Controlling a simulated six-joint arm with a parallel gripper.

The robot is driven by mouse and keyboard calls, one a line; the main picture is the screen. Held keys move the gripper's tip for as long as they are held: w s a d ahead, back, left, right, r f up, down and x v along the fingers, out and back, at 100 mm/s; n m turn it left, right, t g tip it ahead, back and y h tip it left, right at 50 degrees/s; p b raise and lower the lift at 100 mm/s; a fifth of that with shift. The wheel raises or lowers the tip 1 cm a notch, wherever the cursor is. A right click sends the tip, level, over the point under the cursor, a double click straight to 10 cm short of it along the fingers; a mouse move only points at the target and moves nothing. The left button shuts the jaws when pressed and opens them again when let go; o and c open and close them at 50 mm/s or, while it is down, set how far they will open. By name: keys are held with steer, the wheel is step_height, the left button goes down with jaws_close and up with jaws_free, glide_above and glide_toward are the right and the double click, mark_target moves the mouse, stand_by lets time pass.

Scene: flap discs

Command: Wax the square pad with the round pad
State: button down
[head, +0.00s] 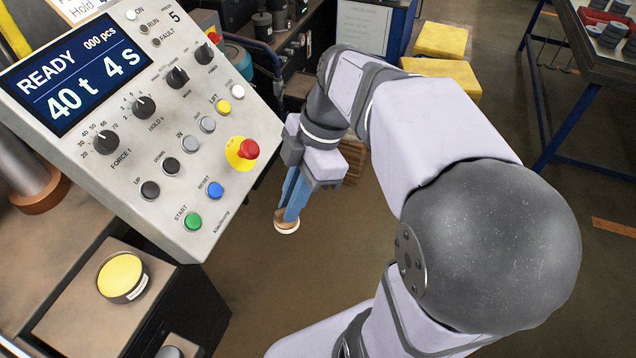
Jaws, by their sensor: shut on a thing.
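My gripper (293,210) has blue fingers pointing down and is shut on a small round pad (286,228). The pad has a brown upper part and a pale, whitish underside edge. It is held in the air over the brown floor, right of the control panel, and touches nothing that I can see. A round tin with a yellow top (121,274) stands on a brown-topped stand at the lower left, well left of my gripper. I cannot make out a square pad in this view.
A tilted control panel (215,170) with a screen, knobs and buttons fills the upper left, close beside my gripper. The brown-topped stand (75,325) is at the lower left. Yellow blocks (441,40) and a blue-legged table (570,70) stand farther back. Open floor lies below my gripper.

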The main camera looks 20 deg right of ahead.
steer(key=s+a+r+p, duration=0.15)
steer(key=s+a, duration=0.25)
steer(key=a, duration=0.6)
steer(key=s+a+r+p, duration=0.1)
steer(key=s+a+p, duration=0.25)
steer(key=a, duration=0.75)
steer(key=w+a+m+t, duration=0.1)
steer(key=w+a+m, duration=0.1)
steer(key=a, duration=0.1)
steer(key=w+a+r+m, duration=0.1)
steer(key=w+a+m, duration=0.1)
steer(key=a+m, duration=0.1)
steer(key=w+a+r+m+t+h, duration=0.1)
steer(key=w+a+m, duration=0.1)
steer(key=a+m, duration=0.1)
steer(key=shift+w+a+r+t, duration=0.1)
steer(key=shift+w+t, duration=0.15)
steer(key=shift+t, duration=0.05)
steer(key=shift+w+a+r+m, duration=0.3)
steer(key=shift+w+a+m, duration=0.1)
steer(key=shift+w+m, duration=0.15)
steer(key=shift+f, duration=0.1)
steer(key=shift+f+b, duration=1.15)
steer(key=shift+f, duration=0.25)
steer(key=shift+f+b, duration=0.4)
steer(key=shift+f, duration=0.3)
